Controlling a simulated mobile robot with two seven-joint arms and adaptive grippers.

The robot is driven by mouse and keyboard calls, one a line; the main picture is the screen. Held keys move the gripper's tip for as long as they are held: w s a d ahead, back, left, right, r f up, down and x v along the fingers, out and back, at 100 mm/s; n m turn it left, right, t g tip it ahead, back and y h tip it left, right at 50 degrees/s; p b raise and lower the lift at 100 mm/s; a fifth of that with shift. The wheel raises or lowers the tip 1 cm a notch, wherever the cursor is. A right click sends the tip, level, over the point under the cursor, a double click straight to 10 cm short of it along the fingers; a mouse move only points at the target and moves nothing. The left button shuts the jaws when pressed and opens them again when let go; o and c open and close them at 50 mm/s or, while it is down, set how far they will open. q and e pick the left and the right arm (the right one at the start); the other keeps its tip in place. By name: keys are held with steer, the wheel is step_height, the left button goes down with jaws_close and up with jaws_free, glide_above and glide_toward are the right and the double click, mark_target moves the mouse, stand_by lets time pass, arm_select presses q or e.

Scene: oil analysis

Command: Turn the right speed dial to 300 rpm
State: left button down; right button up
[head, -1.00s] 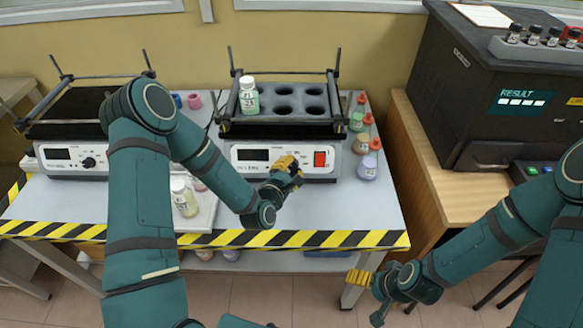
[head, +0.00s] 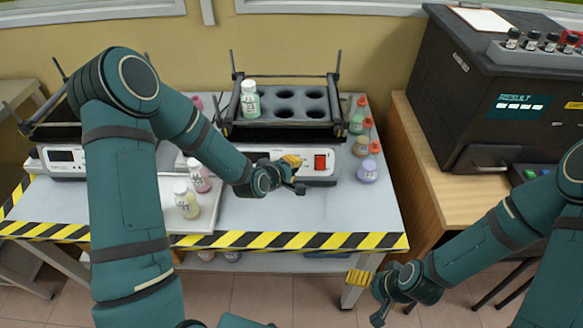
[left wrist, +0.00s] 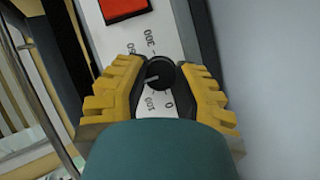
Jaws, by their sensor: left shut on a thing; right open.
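The right speed dial (left wrist: 160,77) is a black round knob on the white front panel of the right shaker (head: 322,181). In the left wrist view its white pointer mark faces left, between the 100 label and a partly hidden label ending in 50; the 300 label is further round. My left gripper (left wrist: 160,92) is shut on the dial, one yellow finger on each side. In the head view, my left gripper (head: 294,172) hides the dial. My right gripper (head: 366,297) is open and empty in front of the table, at its lower right corner.
A red switch (head: 321,162) sits just right of the dial. A capped vial (head: 249,100) stands in the shaker's rack. Several flasks (head: 367,171) stand to its right, and two bottles (head: 187,201) on a white plate at left. The table's front right is clear.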

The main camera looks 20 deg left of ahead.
arm_select(q)
steer(key=m+g+y+p, duration=0.1)
steer(key=m, duration=0.2)
steer(key=shift+d+r+g, duration=0.1)
steer(key=shift+g, duration=0.2)
steer(key=m+g+y+p, duration=0.1)
steer(key=m+p, duration=0.1)
steer(key=m, duration=0.1)
steer(key=shift+w+d+r, duration=0.1)
steer(key=shift+r, duration=0.05)
steer(key=m+g+y+p, duration=0.1)
steer(key=m+y+p, duration=0.1)
steer(key=m+p, duration=0.2)
steer(key=shift+g+y+p, duration=0.3)
steer(key=shift+p, duration=0.3)
steer(key=shift+w+d+m+y+p, duration=0.1)
steer(key=shift+m+y+p, duration=0.5)
steer(key=shift+m+p, duration=0.35)
steer(key=shift+m+g+y+p, duration=0.3)
steer(key=shift+m+y+p, duration=0.15)
steer(key=shift+m+y, duration=0.5)
steer(key=c, duration=0.7)
jaws_free()
steer(key=shift+o, duration=0.2)
